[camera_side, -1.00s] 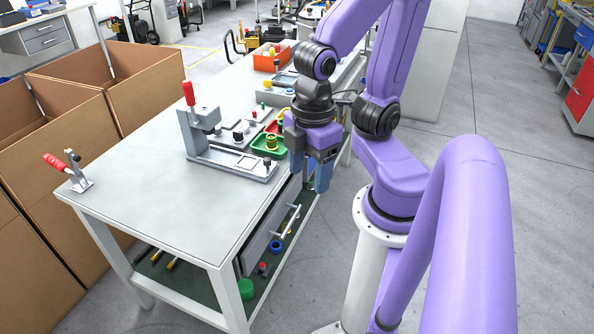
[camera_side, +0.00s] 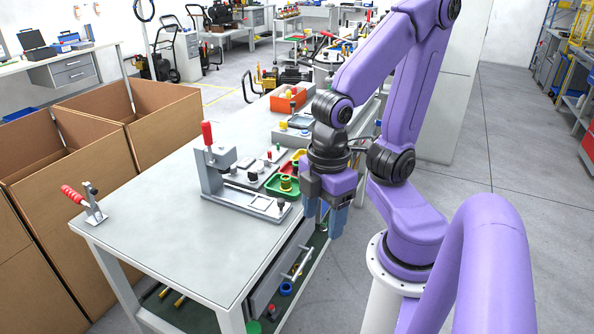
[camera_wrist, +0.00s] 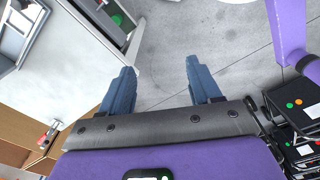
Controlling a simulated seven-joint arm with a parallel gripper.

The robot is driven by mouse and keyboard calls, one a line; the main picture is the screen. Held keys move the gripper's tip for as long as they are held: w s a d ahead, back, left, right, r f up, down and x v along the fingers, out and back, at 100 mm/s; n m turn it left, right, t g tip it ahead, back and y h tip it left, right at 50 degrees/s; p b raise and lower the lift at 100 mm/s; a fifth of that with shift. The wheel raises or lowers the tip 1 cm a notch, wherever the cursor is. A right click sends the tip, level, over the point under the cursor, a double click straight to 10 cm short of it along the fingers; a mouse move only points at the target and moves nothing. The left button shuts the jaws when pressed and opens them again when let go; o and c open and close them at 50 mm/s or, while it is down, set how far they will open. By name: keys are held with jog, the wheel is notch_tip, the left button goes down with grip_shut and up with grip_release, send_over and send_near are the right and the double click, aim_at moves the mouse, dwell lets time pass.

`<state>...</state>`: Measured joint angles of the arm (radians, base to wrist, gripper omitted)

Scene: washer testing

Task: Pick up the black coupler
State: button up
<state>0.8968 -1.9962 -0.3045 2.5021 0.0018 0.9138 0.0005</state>
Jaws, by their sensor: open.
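My gripper (camera_side: 324,218) hangs fingers down beside the table's right edge in the side view. Its two blue fingers are apart with nothing between them, and bare floor shows there in the wrist view (camera_wrist: 160,80). Small dark parts stand on the table left of my gripper: one on the grey plate (camera_side: 252,176) and one at the right end of the clamp fixture (camera_side: 280,203). I cannot tell which of them is the black coupler. The wrist view does not show it clearly.
The grey clamp fixture (camera_side: 236,198) with a red handle stands on the table (camera_side: 190,245). Green (camera_side: 284,191) and yellow trays lie near my gripper, with an orange bin (camera_side: 288,98) farther back. A drawer (camera_side: 275,282) sits below the tabletop.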

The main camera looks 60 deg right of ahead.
dwell(0.4)
jog(key=c, duration=0.3)
jog(key=shift+c, duration=0.2)
